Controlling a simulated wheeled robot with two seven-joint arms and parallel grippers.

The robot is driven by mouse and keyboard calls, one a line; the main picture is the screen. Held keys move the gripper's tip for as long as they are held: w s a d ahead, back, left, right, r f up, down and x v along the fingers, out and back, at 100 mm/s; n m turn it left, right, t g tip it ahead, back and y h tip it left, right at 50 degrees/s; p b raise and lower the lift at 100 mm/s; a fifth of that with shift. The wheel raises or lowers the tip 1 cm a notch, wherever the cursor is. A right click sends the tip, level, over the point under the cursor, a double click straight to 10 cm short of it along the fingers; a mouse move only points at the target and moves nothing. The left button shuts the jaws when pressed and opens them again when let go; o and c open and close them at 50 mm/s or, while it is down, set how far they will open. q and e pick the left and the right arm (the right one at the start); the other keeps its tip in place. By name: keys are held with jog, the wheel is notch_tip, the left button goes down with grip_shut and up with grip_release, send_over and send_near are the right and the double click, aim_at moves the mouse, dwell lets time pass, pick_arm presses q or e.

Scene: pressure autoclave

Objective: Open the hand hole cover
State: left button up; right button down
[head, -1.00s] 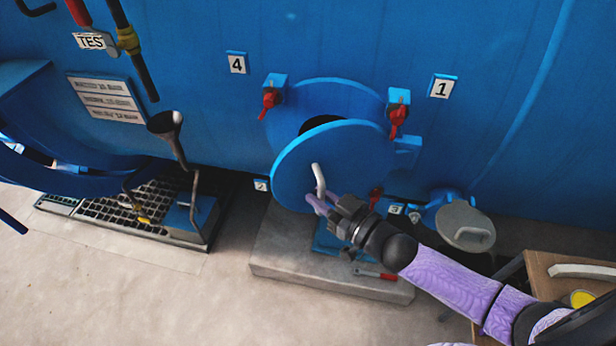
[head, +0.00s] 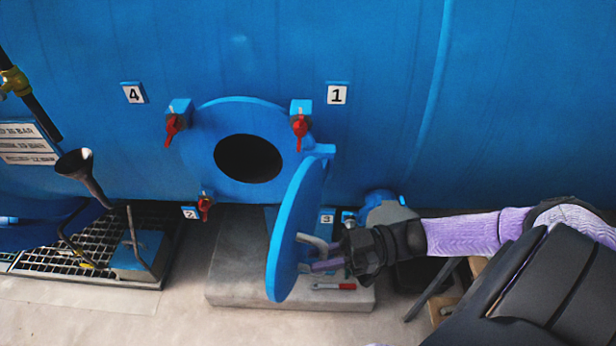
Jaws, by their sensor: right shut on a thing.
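The round blue hand hole cover (head: 292,235) stands swung out from the vessel wall, seen nearly edge-on. It hangs at the right side of the blue flange (head: 200,150), and the dark round hole (head: 248,158) is fully uncovered. My right gripper (head: 318,256) is at the cover's right face, shut on its grey handle (head: 312,242). Red-handled clamps show at the upper left (head: 172,124), upper right (head: 299,128) and lower left (head: 204,205) of the flange. My left gripper is not in view.
At left are a black funnel (head: 76,163) and a floor grating (head: 62,245). Number plates, such as plate 1 (head: 337,94), mark the wall. Floor at the front left is clear.

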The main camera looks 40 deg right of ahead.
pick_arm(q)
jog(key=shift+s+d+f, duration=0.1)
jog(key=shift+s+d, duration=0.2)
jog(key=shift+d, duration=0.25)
pick_arm(e)
jog(key=shift+s+v, duration=0.2)
jog(key=shift+v, duration=0.75)
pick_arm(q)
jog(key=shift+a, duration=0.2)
pick_arm(e)
jog(key=shift+a, duration=0.1)
jog(key=c, duration=0.7)
grip_release()
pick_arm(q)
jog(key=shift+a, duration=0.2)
pick_arm(e)
jog(key=shift+o, duration=0.3)
